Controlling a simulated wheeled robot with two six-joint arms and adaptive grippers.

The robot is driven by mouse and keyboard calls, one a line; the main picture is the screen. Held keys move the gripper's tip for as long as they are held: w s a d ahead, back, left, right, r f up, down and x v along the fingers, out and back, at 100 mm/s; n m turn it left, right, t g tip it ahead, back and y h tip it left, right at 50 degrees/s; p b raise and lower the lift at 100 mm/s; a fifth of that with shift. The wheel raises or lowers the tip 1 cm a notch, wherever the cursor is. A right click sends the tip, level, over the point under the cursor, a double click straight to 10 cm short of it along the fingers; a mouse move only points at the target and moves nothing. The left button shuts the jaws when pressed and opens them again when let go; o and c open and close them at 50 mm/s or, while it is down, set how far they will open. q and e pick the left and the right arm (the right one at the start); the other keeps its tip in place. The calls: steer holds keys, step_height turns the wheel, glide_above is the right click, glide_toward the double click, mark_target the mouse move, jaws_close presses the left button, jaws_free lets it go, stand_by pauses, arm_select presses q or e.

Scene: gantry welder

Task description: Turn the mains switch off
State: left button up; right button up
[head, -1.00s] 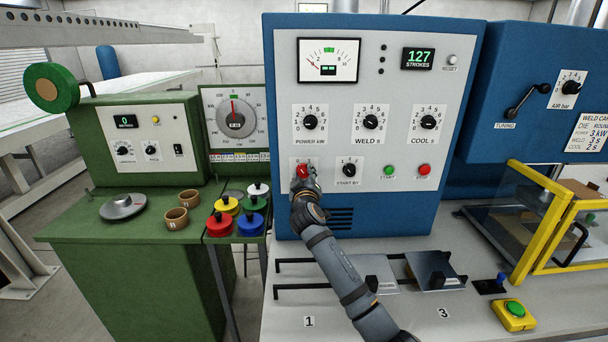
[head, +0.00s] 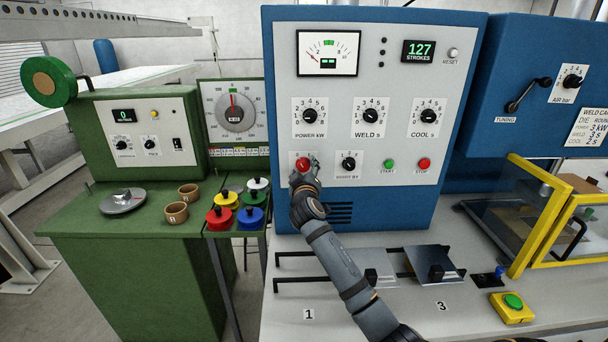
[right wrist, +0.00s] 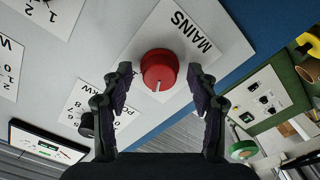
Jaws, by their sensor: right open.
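The mains switch is a red round knob (head: 302,164) at the lower left of the blue welder's grey panel. In the right wrist view the red knob (right wrist: 159,70) shows a white mark on its face, beside the word MAINS. My right gripper (head: 309,168) is at the panel, right beside the knob in the head view. In the wrist view the right gripper (right wrist: 159,88) is open, one finger on each side of the knob, with gaps to both. The knob's label is partly hidden by the gripper in the head view. My left gripper is not in view.
The standby dial (head: 348,163) is close to the right of my gripper. The power dial (head: 309,116) is above. Green start (head: 390,163) and red stop (head: 424,164) buttons sit further right.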

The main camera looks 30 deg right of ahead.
steer(key=v, duration=1.1)
steer(key=shift+s, duration=0.35)
steer(key=shift+a+f, duration=0.1)
steer(key=shift+a, duration=0.05)
